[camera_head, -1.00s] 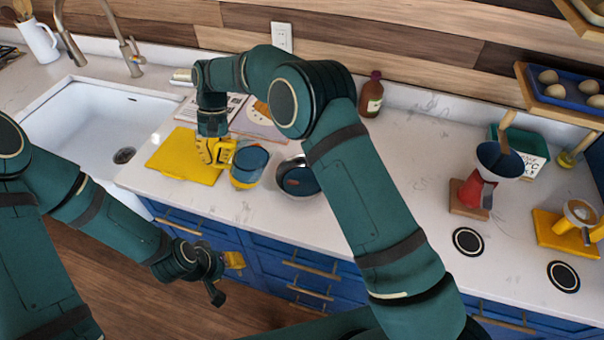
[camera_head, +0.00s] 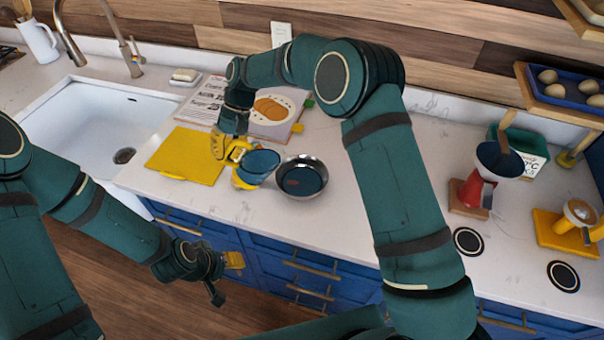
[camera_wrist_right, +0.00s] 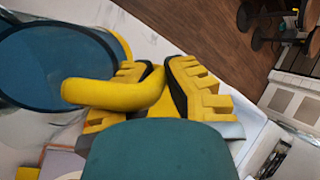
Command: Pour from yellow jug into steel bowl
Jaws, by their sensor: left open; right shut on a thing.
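The yellow jug (camera_head: 258,166) has a blue mouth or inside and sits left of the steel bowl (camera_head: 318,171). It leans towards the bowl, with its rim close to the bowl's left edge. I cannot tell whether its base is clear of the counter. My right gripper (camera_head: 232,150) is shut on the jug's yellow handle, which the right wrist view shows between the fingers (camera_wrist_right: 164,88). The bowl stands on the counter and looks dark blue inside; I cannot tell whether anything is in it. My left gripper (camera_head: 234,261) is open and empty in front of the blue cabinets.
A yellow board (camera_head: 186,158) lies left of the jug. An open book (camera_head: 272,108) lies behind it. The white sink (camera_head: 85,120) is at the left. A red pour-over stand (camera_head: 474,192) is farther right. The counter in front of the bowl is clear.

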